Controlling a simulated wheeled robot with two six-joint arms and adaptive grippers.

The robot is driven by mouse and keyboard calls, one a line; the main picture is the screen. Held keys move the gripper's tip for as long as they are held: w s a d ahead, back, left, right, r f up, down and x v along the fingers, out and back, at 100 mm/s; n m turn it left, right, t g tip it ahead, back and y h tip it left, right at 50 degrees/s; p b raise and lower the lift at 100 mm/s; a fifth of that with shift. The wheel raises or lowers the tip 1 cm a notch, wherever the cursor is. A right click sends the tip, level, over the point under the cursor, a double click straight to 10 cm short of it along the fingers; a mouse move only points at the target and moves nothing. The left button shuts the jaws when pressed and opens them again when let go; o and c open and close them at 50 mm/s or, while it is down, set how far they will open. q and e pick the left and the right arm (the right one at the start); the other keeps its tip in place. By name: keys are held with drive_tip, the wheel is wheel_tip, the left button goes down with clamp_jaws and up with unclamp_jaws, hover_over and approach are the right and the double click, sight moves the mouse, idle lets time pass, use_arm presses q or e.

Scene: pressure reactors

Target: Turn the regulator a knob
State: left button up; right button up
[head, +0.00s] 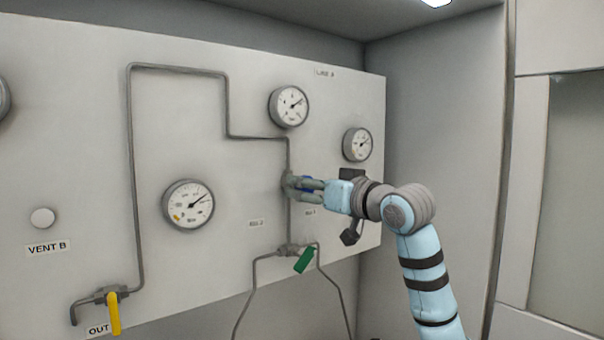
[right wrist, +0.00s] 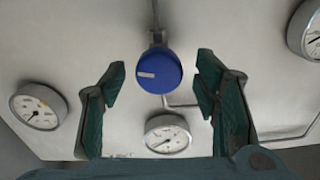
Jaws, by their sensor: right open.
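The regulator knob is a blue round cap with a white mark, seen in the right wrist view (right wrist: 160,66). My right gripper (head: 312,190) is open in front of the panel. In the right wrist view the right gripper's fingers (right wrist: 162,75) stand to the left and right of the knob, with a gap on each side. I cannot tell how deep the knob sits between them. My left gripper is not in view.
Round gauges sit above (head: 289,106), right (head: 357,145) and left (head: 189,204) of the knob. A green valve handle (head: 304,260) lies below on the pipe. A yellow handle (head: 115,313) is at lower left by the OUT label. A side wall (head: 440,120) closes the right.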

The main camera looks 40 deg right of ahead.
drive_tip(key=w, duration=0.2)
drive_tip(key=shift+w+p, duration=0.3)
drive_tip(key=shift+w, duration=0.1)
drive_tip(key=shift+c, duration=0.6)
drive_tip(key=c, duration=1.1)
drive_tip(key=shift+o, duration=0.2)
drive_tip(key=m, duration=0.3)
drive_tip(key=o, duration=1.2)
drive_tip(key=shift+d, duration=0.1)
